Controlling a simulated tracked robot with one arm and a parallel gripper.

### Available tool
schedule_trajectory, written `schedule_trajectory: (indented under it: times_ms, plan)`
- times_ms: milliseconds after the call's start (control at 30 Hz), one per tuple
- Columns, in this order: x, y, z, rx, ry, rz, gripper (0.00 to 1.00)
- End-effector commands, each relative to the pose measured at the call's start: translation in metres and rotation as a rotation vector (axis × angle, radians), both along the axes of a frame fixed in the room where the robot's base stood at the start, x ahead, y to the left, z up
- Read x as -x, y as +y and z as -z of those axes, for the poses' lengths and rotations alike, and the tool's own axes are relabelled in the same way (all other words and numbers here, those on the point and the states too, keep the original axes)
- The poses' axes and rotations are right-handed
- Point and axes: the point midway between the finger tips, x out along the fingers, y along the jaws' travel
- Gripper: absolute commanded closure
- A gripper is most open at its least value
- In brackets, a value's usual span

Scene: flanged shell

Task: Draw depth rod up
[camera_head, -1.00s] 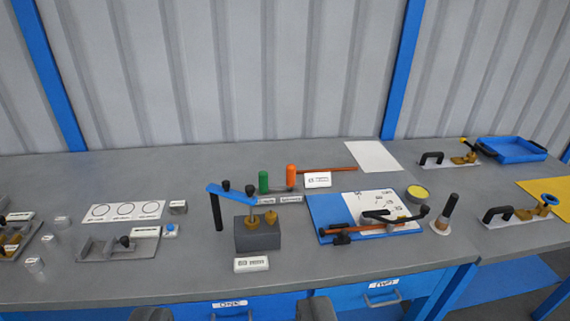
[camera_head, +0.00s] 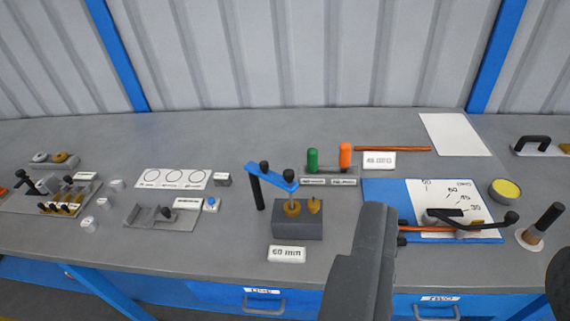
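No part is labelled as the depth rod, so I cannot tell for sure which it is. A dark upright rod (camera_head: 256,190) hangs from the left end of a blue arm (camera_head: 272,178) with black knobs. The arm reaches over a grey block (camera_head: 297,221) with two brass pieces (camera_head: 314,205) on top. A white card (camera_head: 287,254) reading 60 mm lies in front of the block.
A blue board (camera_head: 384,196) with an angle sheet, a black lever and copper rods lies to the right. A black-handled post (camera_head: 543,224) and yellow-topped pot (camera_head: 505,190) stand beyond. Green (camera_head: 312,160) and orange (camera_head: 345,155) handles stand behind the block. Small fixtures fill the left.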

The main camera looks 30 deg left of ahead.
Motion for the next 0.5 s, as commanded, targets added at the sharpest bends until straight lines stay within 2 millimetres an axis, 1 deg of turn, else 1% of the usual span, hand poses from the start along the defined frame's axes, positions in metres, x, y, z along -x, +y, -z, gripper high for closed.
schedule_trajectory:
  times_ms: [67,100,167,200,267,300,367,400,467,500]
  plan:
    - [-0.021,0.012,0.016,-0.003,0.002,-0.02,0.56]
    - [-0.035,0.02,0.026,-0.006,0.0,-0.033,0.56]
    - [-0.059,0.024,0.043,-0.015,-0.011,-0.055,0.56]
    - [-0.076,0.032,0.056,-0.019,-0.024,-0.069,0.56]
    - [-0.102,0.051,0.079,-0.03,-0.037,-0.09,0.56]
    - [-0.118,0.063,0.096,-0.036,-0.048,-0.101,0.56]
    - [-0.14,0.081,0.122,-0.043,-0.061,-0.115,0.56]
    - [-0.153,0.094,0.138,-0.047,-0.073,-0.123,0.56]
    - [-0.171,0.111,0.165,-0.053,-0.089,-0.132,0.56]
    - [-0.181,0.122,0.183,-0.057,-0.099,-0.134,0.56]
